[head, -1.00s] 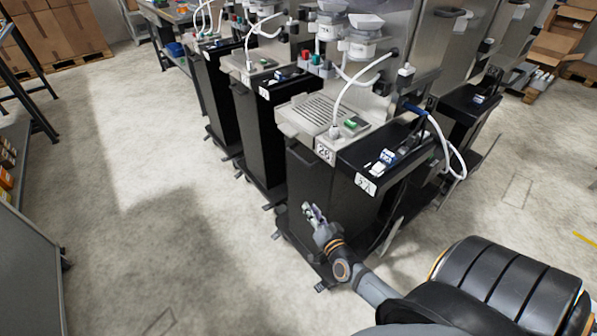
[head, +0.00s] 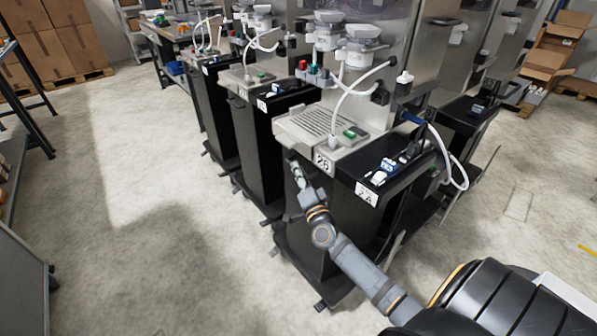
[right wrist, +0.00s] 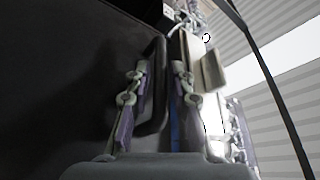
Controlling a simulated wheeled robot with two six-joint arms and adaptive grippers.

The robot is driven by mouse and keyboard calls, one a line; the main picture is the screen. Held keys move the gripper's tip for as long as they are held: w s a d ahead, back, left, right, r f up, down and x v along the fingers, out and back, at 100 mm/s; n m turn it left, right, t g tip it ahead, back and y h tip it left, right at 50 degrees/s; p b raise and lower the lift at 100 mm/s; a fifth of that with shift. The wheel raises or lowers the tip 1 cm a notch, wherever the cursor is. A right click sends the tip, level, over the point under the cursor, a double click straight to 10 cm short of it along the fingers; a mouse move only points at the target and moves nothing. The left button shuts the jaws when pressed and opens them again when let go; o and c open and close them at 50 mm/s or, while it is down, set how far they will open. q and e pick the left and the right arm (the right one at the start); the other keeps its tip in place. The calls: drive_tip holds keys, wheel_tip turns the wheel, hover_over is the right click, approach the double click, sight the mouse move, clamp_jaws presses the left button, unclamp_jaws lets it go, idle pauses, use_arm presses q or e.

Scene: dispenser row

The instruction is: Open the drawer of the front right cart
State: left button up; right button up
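The front right cart (head: 340,215) is the nearest black one in the head view, with a grated metal top and tags 2B and 2A. Its drawer edges cannot be made out. My right gripper (head: 297,172) is at the upper left of the cart's front, just below the metal top. In the right wrist view my right gripper's two fingers (right wrist: 157,95) stand apart, with a dark rounded handle (right wrist: 157,75) between them. The handle seems closer to the left finger; contact cannot be told. My left gripper is not in view.
More black carts (head: 262,140) stand in a row to the back left. A white cable (head: 455,160) loops at the right side. A grey panel (head: 20,285) is at the left edge. The concrete floor (head: 150,230) left of the carts is clear.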

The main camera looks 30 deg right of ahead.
drive_tip(key=shift+w, duration=0.3)
clamp_jaws()
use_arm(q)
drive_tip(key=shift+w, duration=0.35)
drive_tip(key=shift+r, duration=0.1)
